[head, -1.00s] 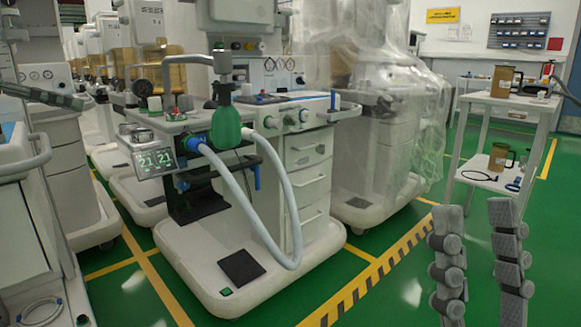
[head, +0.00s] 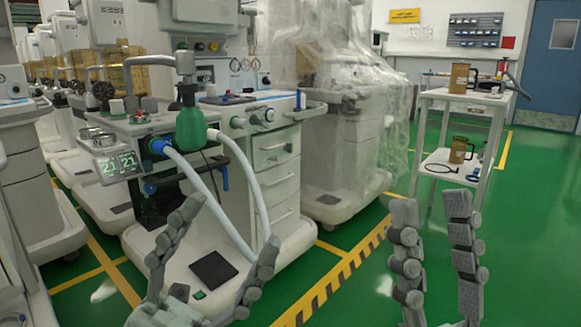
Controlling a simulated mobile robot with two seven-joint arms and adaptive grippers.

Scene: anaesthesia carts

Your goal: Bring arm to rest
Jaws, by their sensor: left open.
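My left gripper (head: 231,224) is low in the head view, left of centre, in front of the anaesthesia cart's white base. Its two grey jointed fingers are spread wide, with nothing between them. My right gripper (head: 431,200) is right of it, over the green floor in the picture. Its two fingers point up, stand apart and hold nothing. Both arms are mostly hidden below the picture's lower edge.
The anaesthesia cart (head: 275,152) carries a green breathing bag (head: 191,128), hoses (head: 262,205) and a monitor (head: 119,165). A plastic-draped machine (head: 345,110) stands behind it. A white trolley (head: 463,102) with brown jugs is at right. Green floor (head: 530,220) is clear at lower right.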

